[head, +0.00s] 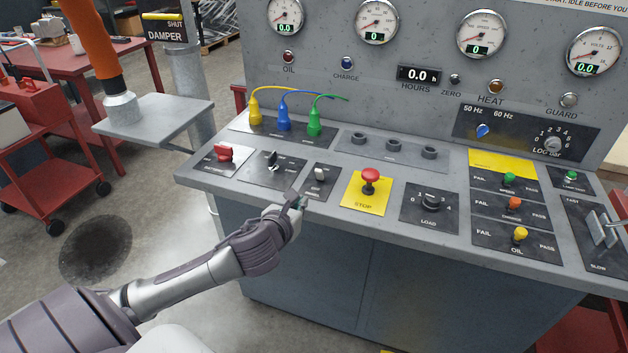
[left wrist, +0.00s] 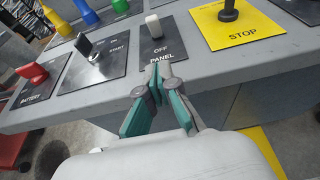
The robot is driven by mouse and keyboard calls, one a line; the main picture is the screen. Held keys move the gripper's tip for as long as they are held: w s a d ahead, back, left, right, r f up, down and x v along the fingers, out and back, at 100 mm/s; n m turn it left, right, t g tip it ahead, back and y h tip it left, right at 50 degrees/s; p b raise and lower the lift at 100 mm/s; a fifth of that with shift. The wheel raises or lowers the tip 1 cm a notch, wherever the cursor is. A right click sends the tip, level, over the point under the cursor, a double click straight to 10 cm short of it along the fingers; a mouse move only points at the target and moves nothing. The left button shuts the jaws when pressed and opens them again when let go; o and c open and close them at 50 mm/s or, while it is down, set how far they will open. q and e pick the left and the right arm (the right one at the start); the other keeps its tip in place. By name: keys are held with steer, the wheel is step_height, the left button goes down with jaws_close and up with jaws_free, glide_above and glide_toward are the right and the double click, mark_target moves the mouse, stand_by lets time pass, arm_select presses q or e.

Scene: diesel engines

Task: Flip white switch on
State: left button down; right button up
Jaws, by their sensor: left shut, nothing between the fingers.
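The white switch (head: 319,175) stands on a dark plate on the control console, between the black start switch and the red stop button. In the left wrist view the white switch (left wrist: 153,24) rises above the words OFF and PANEL. My left gripper (head: 298,202) is at the console's front edge, just in front of the switch plate. In the left wrist view its fingertips (left wrist: 159,72) are together at the lower edge of the plate, apart from the switch. My right gripper is not in view.
A red stop button (head: 370,178) on a yellow plate is to the right of the switch. A black switch (head: 272,160) and a red battery switch (head: 223,153) are to its left. Blue, yellow and green plugs stand behind. A grey plate (head: 155,116) juts out at left.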

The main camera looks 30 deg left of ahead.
mark_target(309, 203)
arm_select(q)
steer(key=x, duration=0.6)
steer(key=shift+w+a+r+p, duration=0.15)
steer(key=shift+w+r+p, duration=0.1)
steer(key=shift+w, duration=0.35)
steer(key=shift+w+a+r+p, duration=0.15)
steer(key=shift+w+r, duration=0.1)
steer(key=shift+w, duration=0.35)
steer(key=shift+w+a+r+p, duration=0.1)
steer(key=shift+w+r+p, duration=0.15)
steer(key=shift+w, duration=0.35)
